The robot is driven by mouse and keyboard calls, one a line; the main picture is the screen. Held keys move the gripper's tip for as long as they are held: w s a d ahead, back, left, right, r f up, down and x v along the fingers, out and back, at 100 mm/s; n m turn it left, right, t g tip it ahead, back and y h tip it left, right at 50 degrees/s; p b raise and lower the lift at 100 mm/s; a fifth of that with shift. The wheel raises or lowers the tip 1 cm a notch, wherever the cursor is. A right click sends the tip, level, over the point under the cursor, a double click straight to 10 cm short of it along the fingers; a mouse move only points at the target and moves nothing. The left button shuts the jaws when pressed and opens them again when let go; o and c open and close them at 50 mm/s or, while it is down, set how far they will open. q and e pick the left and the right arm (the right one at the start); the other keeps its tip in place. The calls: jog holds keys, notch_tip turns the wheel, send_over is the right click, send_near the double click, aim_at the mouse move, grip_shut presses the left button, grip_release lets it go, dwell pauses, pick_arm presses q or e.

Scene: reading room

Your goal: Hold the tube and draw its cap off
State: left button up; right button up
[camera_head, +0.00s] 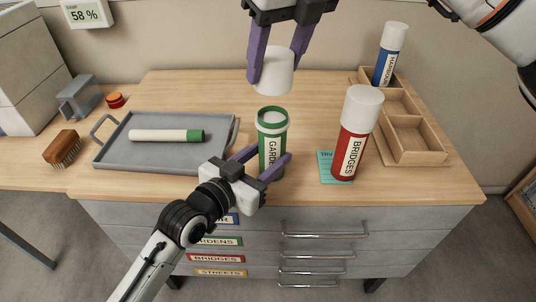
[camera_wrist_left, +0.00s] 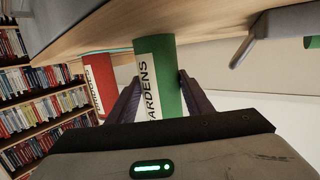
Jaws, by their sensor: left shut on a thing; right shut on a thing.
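The green tube (camera_head: 271,160), labelled GARDENS, stands upright near the front edge of the cabinet top. Its open upper end shows a green rim and a pale inside. My left gripper (camera_head: 269,168) is shut around the tube's lower body; the tube (camera_wrist_left: 166,85) also shows between the fingers in the left wrist view. My right gripper (camera_head: 279,62) is shut on the white cap (camera_head: 273,76). The cap is above the tube, apart from it, with a small gap between them.
A red BRIDGES tube (camera_head: 351,150) with a white cap stands close right on a teal card (camera_head: 326,167). A wooden tray (camera_head: 425,150) and blue tube (camera_head: 386,65) are behind it. A brush (camera_head: 62,147) lies left.

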pick_arm(q)
jog(key=o, duration=1.4)
jog(key=shift+c, duration=0.2)
jog(key=shift+c, duration=0.3)
jog(key=v, duration=0.9)
jog(key=shift+s+f, duration=0.1)
